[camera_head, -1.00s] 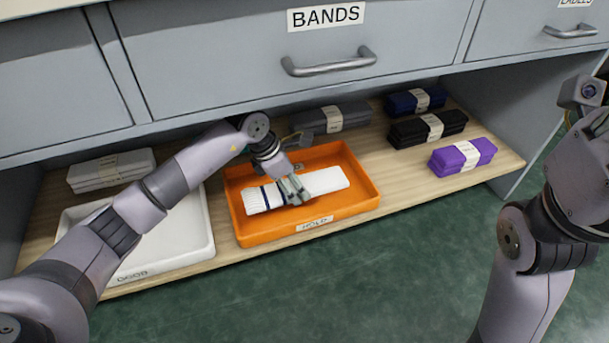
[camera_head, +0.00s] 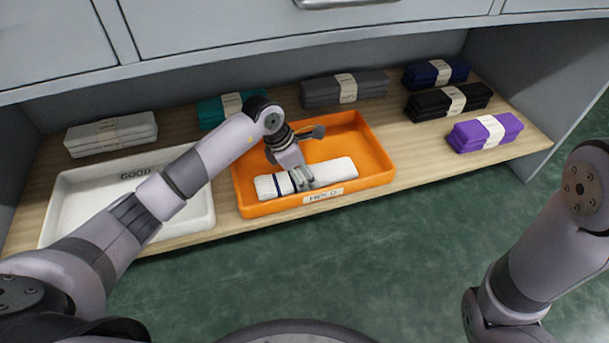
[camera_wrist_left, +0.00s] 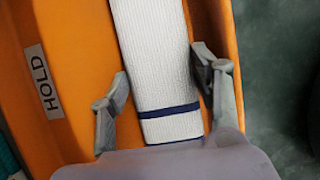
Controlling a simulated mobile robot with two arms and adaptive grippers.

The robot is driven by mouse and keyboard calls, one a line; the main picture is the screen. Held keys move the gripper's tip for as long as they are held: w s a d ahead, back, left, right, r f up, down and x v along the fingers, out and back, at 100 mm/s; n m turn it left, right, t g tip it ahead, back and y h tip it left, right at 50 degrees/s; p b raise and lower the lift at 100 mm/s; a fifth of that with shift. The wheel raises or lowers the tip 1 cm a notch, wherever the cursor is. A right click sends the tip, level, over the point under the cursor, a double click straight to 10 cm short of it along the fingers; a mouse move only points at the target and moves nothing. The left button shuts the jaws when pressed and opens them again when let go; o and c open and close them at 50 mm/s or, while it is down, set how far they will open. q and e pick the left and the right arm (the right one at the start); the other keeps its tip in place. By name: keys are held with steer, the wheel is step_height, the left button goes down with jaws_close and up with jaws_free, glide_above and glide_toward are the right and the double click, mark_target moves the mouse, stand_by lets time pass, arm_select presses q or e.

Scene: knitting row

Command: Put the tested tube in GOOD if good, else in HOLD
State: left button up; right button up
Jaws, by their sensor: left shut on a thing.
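The tested tube (camera_head: 338,172) is a white ribbed knit with dark blue stripes near its left end. It lies flat within the orange HOLD tray (camera_head: 378,180), close to the front rim. My left gripper (camera_head: 305,182) reaches down into this tray and is shut on the tube. In the left wrist view the fingers (camera_wrist_left: 160,70) stand either side of the tube (camera_wrist_left: 155,45), near the striped end. Whether the tube touches the tray floor is unclear. The white GOOD tray (camera_head: 62,205) is empty at the left, partly behind my left arm. My right gripper is out of view.
Banded bundles stand on the wooden shelf: white (camera_head: 110,135), teal (camera_head: 215,112), grey (camera_head: 330,92), navy (camera_head: 430,75), black (camera_head: 440,105) and purple (camera_head: 480,135). Drawers (camera_head: 220,25) overhang the shelf. Green floor (camera_head: 400,240) lies in front.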

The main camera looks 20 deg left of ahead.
arm_select(q)
steer(key=shift+f, duration=0.1)
steer(key=o, duration=0.7)
